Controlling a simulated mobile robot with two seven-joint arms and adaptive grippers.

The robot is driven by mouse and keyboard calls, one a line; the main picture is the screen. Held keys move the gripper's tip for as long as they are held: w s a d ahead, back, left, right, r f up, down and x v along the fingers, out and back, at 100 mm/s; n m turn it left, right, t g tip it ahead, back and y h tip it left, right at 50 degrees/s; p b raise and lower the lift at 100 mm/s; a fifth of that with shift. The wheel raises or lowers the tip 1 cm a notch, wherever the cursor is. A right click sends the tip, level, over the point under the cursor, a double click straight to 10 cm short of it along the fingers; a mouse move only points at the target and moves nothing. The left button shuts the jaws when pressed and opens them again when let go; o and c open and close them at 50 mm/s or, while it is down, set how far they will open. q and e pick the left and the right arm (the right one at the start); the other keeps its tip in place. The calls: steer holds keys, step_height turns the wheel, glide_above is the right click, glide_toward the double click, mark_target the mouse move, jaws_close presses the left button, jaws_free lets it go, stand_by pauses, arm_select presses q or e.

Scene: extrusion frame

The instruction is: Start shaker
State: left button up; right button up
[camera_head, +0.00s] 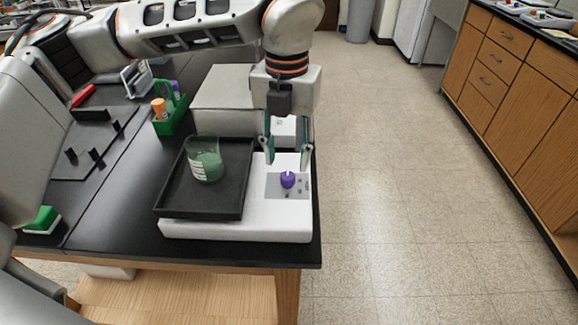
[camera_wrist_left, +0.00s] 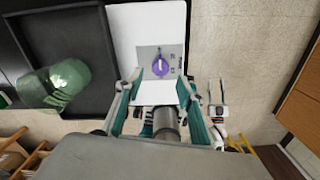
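The shaker (camera_head: 240,229) is a white flat unit on the black bench with a black tray (camera_head: 170,204) on top. A glass beaker (camera_head: 207,164) with green liquid stands in the tray. The purple knob (camera_head: 287,179) sits on a grey panel at the shaker's right side; it also shows in the wrist view (camera_wrist_left: 160,67). My left gripper (camera_head: 287,160) points down, open and empty, just above and behind the knob, apart from it. In the wrist view, what looks like my right gripper (camera_wrist_left: 217,92) shows small and low, its two fingers apart.
A green rack (camera_head: 172,121) with orange- and purple-topped items stands behind the tray. A grey box (camera_head: 222,98) is behind the shaker. A green-and-white block (camera_head: 43,219) lies at the left. Floor right of the bench is clear up to the wooden cabinets (camera_head: 520,95).

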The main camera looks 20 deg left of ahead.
mark_target(287, 175)
arm_select(q)
step_height(287, 175, down, 5)
steer(key=shift+w, duration=0.1)
stand_by(0.3)
jaws_close()
